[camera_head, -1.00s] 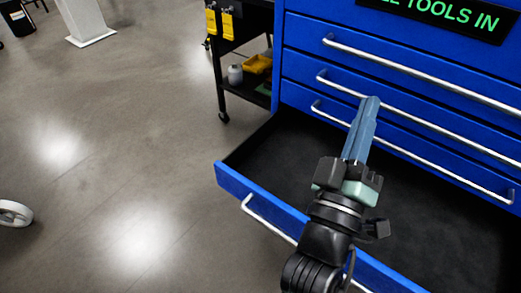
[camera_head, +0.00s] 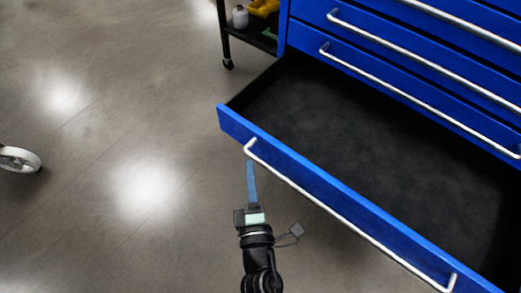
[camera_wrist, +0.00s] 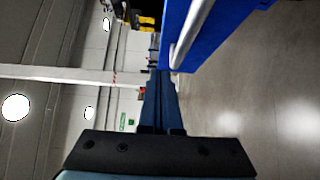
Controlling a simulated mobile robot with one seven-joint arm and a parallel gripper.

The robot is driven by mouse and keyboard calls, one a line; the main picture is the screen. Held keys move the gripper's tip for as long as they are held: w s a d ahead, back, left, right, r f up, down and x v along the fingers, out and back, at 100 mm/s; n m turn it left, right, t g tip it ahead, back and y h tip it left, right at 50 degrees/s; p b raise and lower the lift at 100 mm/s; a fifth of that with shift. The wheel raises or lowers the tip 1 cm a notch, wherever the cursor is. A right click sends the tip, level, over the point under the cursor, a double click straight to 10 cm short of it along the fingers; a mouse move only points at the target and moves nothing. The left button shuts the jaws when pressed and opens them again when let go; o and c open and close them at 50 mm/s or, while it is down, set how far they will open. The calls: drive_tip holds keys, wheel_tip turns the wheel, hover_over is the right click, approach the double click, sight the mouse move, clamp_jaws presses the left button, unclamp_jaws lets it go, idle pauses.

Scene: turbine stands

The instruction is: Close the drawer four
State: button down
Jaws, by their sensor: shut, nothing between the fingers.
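The open drawer (camera_head: 330,200) is the lowest one visible in the blue cabinet, pulled far out, with a dark, empty-looking inside. Its silver bar handle (camera_head: 345,213) runs along the blue front panel. My gripper (camera_head: 250,166) is shut and empty, in front of the drawer's left end, with its tips close to the handle's left end. I cannot tell whether they touch. In the wrist view, my gripper (camera_wrist: 160,80) points along the blue drawer front (camera_wrist: 225,30), with the silver handle (camera_wrist: 192,32) just beyond the tips to the upper right.
Closed drawers with silver handles (camera_head: 420,95) are above the open one. A black cart (camera_head: 227,40) with a bottle and yellow bins stands left of the cabinet. A white wheel (camera_head: 18,160) shows at the left edge. The grey floor left of the drawer is clear.

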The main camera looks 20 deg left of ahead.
sight(260, 136)
drive_tip(key=w, duration=0.5)
drive_tip(key=shift+w+a, duration=0.2)
drive_tip(key=shift+a, duration=0.15)
drive_tip(key=shift+w+d, duration=0.15)
drive_tip(key=shift+w, duration=0.3)
drive_tip(key=shift+w+d, duration=0.1)
